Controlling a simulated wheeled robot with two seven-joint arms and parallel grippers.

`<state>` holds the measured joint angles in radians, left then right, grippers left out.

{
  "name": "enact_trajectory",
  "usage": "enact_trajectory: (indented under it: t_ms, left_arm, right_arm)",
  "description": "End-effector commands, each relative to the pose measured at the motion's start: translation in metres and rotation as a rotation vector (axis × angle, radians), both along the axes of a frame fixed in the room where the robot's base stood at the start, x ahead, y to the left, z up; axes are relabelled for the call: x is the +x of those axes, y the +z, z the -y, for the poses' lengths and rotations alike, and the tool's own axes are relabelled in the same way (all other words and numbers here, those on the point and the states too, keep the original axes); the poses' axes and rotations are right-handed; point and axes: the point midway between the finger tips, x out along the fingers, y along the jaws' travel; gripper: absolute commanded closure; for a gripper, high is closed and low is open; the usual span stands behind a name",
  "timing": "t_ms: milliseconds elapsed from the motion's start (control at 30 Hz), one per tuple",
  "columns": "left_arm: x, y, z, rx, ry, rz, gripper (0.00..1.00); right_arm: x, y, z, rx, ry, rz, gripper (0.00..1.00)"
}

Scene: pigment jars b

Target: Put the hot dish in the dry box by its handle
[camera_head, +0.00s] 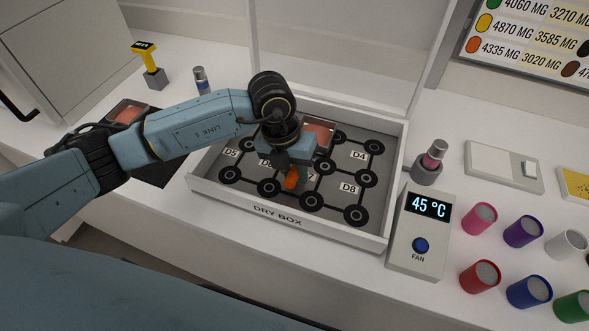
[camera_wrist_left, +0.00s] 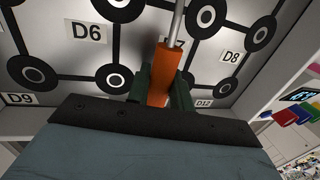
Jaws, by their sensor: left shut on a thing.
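My left gripper (camera_head: 296,172) is over the dry box (camera_head: 277,214), pointing down and shut on an orange handle (camera_head: 291,180). The same handle (camera_wrist_left: 160,78) shows between my finger pads (camera_wrist_left: 162,92) in the left wrist view, with a metal rod running from it. The hot dish (camera_head: 320,131), square with reddish contents, shows just behind my gripper, within the box outline. My gripper hides the link between handle and dish in the head view. Whether the dish touches the box floor I cannot tell. My right gripper is not in view.
The box floor has black ring supports and labels such as D4 and D8. A fan unit (camera_head: 420,232) reading 45 °C stands right of the box. Coloured jars (camera_head: 523,232) stand further right. A dark mat with a reddish dish (camera_head: 127,114) lies left.

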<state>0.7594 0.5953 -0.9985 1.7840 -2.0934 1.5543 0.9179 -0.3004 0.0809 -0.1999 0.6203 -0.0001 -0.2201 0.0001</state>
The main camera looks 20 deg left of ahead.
Motion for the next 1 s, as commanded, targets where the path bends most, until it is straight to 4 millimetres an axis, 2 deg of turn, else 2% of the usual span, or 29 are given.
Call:
enact_trajectory:
  t_ms: [400,433,600,1000]
  left_arm:
    - [0.0006,-0.0053,0.0003,-0.001,-0.001,0.002,1.00]
    - [0.0006,-0.0049,0.0003,-0.001,0.000,0.003,0.75]
    - [0.0004,-0.0045,0.0002,-0.001,0.000,0.002,0.53]
    - [-0.0002,-0.0003,-0.0001,0.000,0.000,-0.001,0.53]
  right_arm:
    - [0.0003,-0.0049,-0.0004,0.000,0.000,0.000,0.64]
    - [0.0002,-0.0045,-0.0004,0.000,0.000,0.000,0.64]
    - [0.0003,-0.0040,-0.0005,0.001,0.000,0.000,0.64]
    - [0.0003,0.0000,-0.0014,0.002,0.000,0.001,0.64]
